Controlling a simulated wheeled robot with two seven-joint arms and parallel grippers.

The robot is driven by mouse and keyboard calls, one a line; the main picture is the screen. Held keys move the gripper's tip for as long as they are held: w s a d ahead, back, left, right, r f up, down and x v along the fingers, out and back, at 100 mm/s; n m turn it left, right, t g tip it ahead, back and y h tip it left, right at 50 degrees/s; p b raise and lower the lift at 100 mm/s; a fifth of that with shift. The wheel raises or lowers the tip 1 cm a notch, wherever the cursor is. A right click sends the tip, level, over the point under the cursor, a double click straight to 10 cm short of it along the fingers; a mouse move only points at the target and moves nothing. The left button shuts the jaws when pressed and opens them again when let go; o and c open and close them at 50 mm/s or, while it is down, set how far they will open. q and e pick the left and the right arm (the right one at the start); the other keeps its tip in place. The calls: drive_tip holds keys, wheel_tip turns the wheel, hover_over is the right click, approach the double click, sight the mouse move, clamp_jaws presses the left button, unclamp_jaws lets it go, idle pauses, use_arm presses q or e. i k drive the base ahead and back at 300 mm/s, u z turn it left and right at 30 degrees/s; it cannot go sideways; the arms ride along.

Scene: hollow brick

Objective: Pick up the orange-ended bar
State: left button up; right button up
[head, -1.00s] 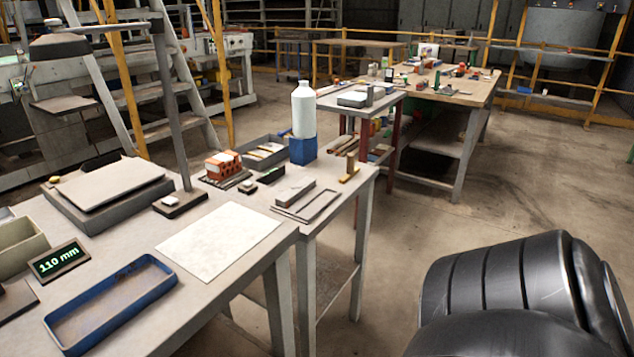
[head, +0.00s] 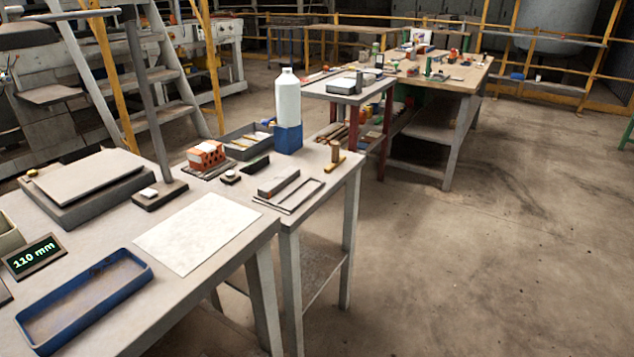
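A grey block-like bar (head: 279,181) lies on the near workbench, with a small orange patch at its near left end. It is beside a thin dark rectangular frame (head: 302,197) drawn or lying flat on the bench. I cannot tell for sure that this is the orange-ended bar. Neither of my grippers is in view.
The near bench holds a blue tray (head: 85,296), a white sheet (head: 198,231), a 110 mm display (head: 34,256), a hollow orange brick (head: 206,155) and a white bottle (head: 288,102) on a blue block (head: 288,138). Concrete floor (head: 470,270) at right is clear.

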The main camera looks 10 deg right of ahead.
sight(275, 184)
drive_tip(key=z, duration=1.5)
drive_tip(key=i, duration=1.9)
drive_tip(key=u, duration=3.65)
